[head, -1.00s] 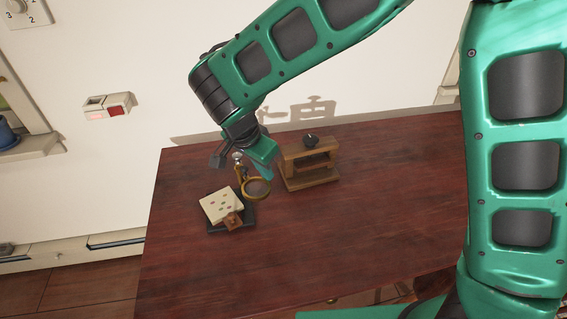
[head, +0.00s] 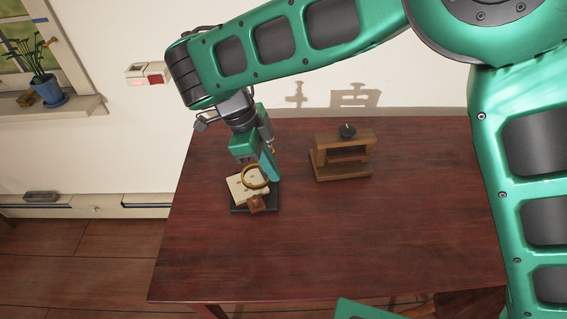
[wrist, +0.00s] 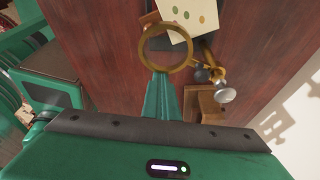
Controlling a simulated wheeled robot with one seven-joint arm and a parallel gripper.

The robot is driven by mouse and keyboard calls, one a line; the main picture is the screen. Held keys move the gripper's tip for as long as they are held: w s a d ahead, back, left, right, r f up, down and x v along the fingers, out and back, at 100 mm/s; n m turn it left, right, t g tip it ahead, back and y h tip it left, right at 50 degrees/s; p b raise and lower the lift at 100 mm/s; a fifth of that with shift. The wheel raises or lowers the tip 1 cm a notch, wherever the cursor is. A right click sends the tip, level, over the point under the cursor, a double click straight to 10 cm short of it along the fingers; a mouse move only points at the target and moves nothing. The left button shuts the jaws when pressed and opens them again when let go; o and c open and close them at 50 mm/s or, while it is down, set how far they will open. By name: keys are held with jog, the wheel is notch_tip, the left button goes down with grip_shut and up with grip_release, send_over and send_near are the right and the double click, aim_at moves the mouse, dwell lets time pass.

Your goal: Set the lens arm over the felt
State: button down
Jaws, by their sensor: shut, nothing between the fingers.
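The lens arm's brass ring (head: 256,188) overlaps the right part of a cream spotted square (head: 234,187) in the head view. The square lies on a dark base (head: 240,210); I cannot tell which surface is the felt. In the wrist view the ring (wrist: 143,50) covers one corner of the spotted square (wrist: 197,14), and its brass joint and silver knob (wrist: 226,95) are at right. My gripper (head: 270,167) is shut and empty. In the wrist view its fingertips (wrist: 162,80) are at the ring's near rim, apparently touching or very close.
A small brown block (head: 256,203) sits at the base's front. A wooden stand with a black knob (head: 343,155) is to the right on the dark red table (head: 330,240). The table's front and middle are clear. A potted plant (head: 48,90) stands on the windowsill.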

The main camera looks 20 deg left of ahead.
aim_at(253, 174)
jog(key=shift+s+a+m+g, duration=0.2)
jog(key=shift+a+m+g, duration=0.1)
jog(key=shift+a+m, duration=0.5)
jog(key=shift+s+a+m+g, duration=0.15)
jog(key=shift+a+m+g, duration=0.25)
jog(key=shift+m, duration=0.6)
jog(key=shift+a, duration=0.1)
jog(key=shift+r, duration=0.1)
jog(key=v, duration=0.5)
jog(key=shift+s+a+r, duration=0.15)
jog(key=shift+a+r, duration=0.05)
jog(key=shift+r, duration=0.05)
jog(key=shift+v, duration=2.45)
